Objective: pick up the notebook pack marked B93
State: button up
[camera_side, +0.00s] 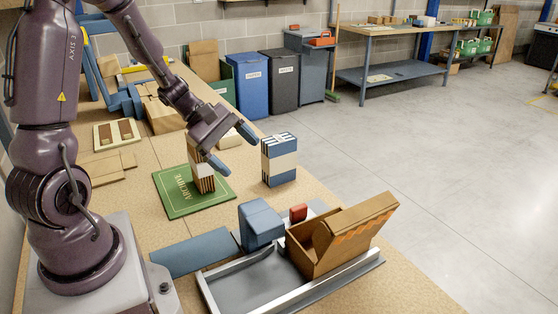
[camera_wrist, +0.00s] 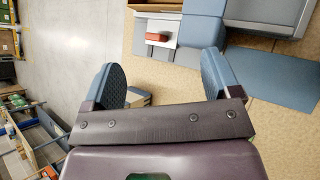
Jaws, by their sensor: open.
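A blue notebook pack (camera_side: 279,163) with a pale band stands upright on the wooden bench. A brown-and-white pack (camera_side: 204,181) stands on a green mat lettered ARCHIVE (camera_side: 181,205), partly hidden by my arm. No B93 mark is legible on either pack. My gripper (camera_side: 238,150) is open and empty, above the bench between the two packs and near the blue one. In the wrist view my gripper (camera_wrist: 166,68) has its fingers spread wide. A small part of a bluish pack (camera_wrist: 138,97) shows beside the left finger there; the gripper body hides the rest.
A grey tray (camera_side: 235,292) with metal rails lies at the front of the bench. An open cardboard box (camera_side: 340,236), a blue block (camera_side: 260,224) and a red item (camera_side: 298,213) stand by it. Boxes and wood pieces (camera_side: 112,170) crowd the left. Bins (camera_side: 250,84) stand behind.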

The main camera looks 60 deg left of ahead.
jog(key=w+a+f+n+t+y, duration=0.4)
jog(key=a+f+n+t, duration=0.15)
jog(key=a+n, duration=0.5)
jog(key=n+t+y, duration=0.2)
jog(key=n+y, duration=0.1)
jog(key=n, duration=0.3)
send_near(279, 138)
jog(key=x, duration=0.4)
jog(key=shift+s+a+f, duration=0.1)
jog(key=shift+x, duration=2.65)
jog(key=c, duration=1.3)
grip_shut()
